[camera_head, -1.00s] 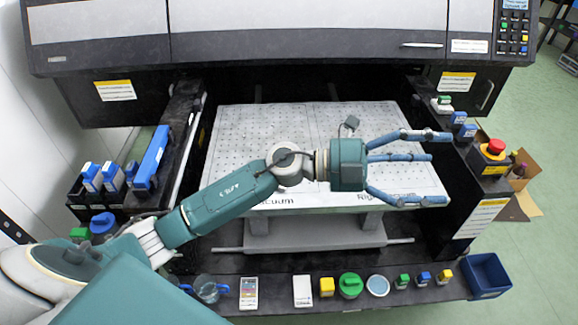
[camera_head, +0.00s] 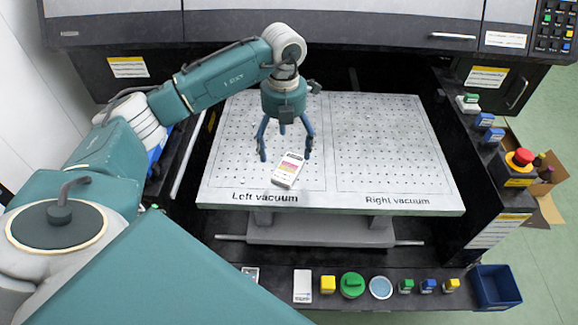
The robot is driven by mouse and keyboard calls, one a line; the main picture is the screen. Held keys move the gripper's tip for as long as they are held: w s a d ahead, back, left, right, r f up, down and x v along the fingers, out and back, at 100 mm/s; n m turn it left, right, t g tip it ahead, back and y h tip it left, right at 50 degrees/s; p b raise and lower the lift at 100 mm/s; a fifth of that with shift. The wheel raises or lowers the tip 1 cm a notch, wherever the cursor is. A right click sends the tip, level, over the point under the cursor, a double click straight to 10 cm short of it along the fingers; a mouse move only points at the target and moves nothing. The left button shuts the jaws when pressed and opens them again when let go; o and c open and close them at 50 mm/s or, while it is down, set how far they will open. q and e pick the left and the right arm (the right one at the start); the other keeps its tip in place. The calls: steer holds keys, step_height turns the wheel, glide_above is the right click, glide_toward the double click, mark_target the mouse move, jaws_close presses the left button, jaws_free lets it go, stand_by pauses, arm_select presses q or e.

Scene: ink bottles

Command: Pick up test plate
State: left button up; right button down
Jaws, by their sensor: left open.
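My right gripper is not in view.
The front ledge holds a white box (camera_head: 302,286), a yellow cap (camera_head: 328,284), a green lid (camera_head: 352,285), a blue-rimmed dish (camera_head: 380,287) and small bottles. A blue bin (camera_head: 496,287) stands at the right end. A red emergency button (camera_head: 522,157) is on the right side. The bed's right half is clear.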

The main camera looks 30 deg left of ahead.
mark_target(285, 165)
arm_select(q)
step_height(285, 165, down, 5)
steer(key=shift+s+d+r+p, duration=0.1)
steer(key=shift+s+d+p, duration=0.05)
steer(key=shift+p, duration=0.95)
steer(key=shift+f, duration=0.45)
steer(key=shift+c, duration=0.2)
steer(key=c, duration=1.4)
steer(key=shift+o, duration=0.2)
steer(key=shift+r, duration=0.15)
